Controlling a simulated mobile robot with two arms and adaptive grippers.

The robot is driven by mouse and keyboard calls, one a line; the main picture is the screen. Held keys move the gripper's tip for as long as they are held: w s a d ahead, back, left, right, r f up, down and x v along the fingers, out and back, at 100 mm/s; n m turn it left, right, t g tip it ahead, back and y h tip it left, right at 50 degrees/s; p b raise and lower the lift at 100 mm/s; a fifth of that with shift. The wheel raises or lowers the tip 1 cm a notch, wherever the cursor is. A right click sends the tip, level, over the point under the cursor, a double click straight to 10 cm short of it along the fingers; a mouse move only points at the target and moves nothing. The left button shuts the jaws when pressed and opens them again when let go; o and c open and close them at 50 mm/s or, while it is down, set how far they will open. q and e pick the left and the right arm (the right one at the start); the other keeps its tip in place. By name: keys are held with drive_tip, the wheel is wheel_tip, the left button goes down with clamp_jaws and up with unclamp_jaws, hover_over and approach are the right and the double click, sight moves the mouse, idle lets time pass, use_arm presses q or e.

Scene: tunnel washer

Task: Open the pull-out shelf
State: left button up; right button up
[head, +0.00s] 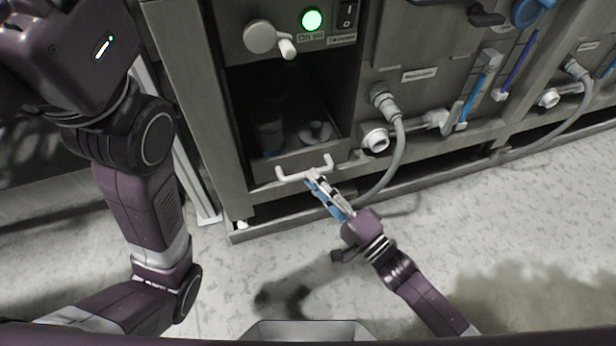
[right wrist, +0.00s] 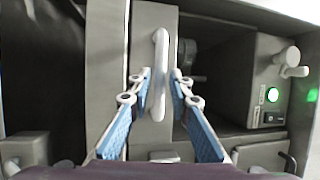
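The pull-out shelf (head: 345,155) sits at the bottom of a dark open compartment in the washer's front, and it looks pushed in. Its white bar handle (head: 304,173) is on the shelf's front panel. My right gripper (head: 313,178) is at the handle. In the right wrist view, the handle (right wrist: 160,75) stands between the two blue-padded fingers of the right gripper (right wrist: 161,78), one on each side. The fingers are apart, and I see no clear contact with the handle. My left arm shows at the left of the head view, but its fingers do not.
A bottle (head: 270,135) and a small light object (head: 316,132) stand inside the compartment. A lever knob (head: 262,37) and a lit green button (head: 312,20) are above. A grey hose (head: 398,150) hangs right of the handle. The floor in front is clear.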

drive_tip(key=shift+b+x, duration=0.5)
drive_tip(key=shift+x, duration=1)
clamp_jaws()
